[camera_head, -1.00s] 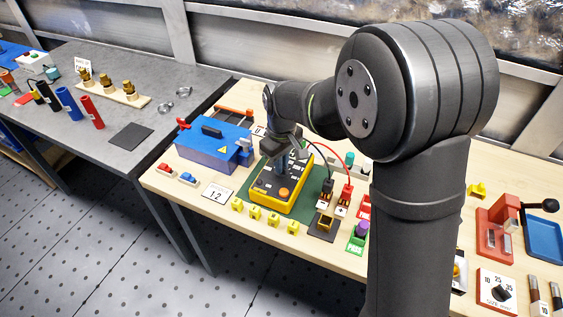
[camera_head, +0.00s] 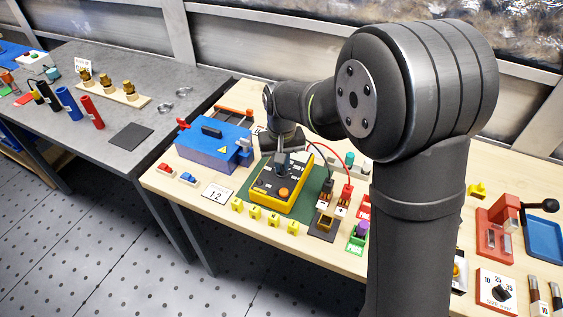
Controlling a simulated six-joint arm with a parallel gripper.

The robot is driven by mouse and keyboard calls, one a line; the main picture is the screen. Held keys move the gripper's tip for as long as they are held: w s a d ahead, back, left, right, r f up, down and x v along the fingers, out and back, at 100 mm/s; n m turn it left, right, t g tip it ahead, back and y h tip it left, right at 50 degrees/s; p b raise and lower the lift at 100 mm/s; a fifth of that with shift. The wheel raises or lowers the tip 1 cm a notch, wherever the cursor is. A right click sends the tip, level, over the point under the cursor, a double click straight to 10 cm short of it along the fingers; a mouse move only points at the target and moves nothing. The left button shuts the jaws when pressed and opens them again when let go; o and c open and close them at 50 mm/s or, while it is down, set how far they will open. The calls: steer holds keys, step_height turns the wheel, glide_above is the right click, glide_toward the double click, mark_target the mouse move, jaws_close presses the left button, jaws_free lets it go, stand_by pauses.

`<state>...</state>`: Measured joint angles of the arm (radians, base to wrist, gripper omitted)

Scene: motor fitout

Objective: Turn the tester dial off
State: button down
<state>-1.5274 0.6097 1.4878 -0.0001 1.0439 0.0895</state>
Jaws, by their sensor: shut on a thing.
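The tester (camera_head: 270,198) is a yellow and dark box lying on a green mat (camera_head: 308,207) on the wooden bench. An orange round knob (camera_head: 283,193) shows on its near part. My gripper (camera_head: 281,168) is over the middle of the tester, pointing down and shut on the tester dial. The dial itself is hidden by the fingers, so its setting cannot be read. A black lead and a red lead run from behind the tester to plugs at its right.
A blue box (camera_head: 212,146) stands left of the tester. Several yellow clips (camera_head: 255,212) line the front edge, beside a card reading 12 (camera_head: 217,191). A black plug (camera_head: 327,188) and a red plug (camera_head: 346,192) stand at the right. My arm hides part of the bench.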

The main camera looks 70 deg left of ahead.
mark_target(282, 166)
stand_by(0.3)
steer(key=c, duration=1.5)
jaws_free()
steer(key=shift+r, duration=0.1)
step_height(282, 166, up, 17)
steer(key=shift+r, duration=0.15)
step_height(282, 166, down, 18)
steer(key=shift+r, duration=0.25)
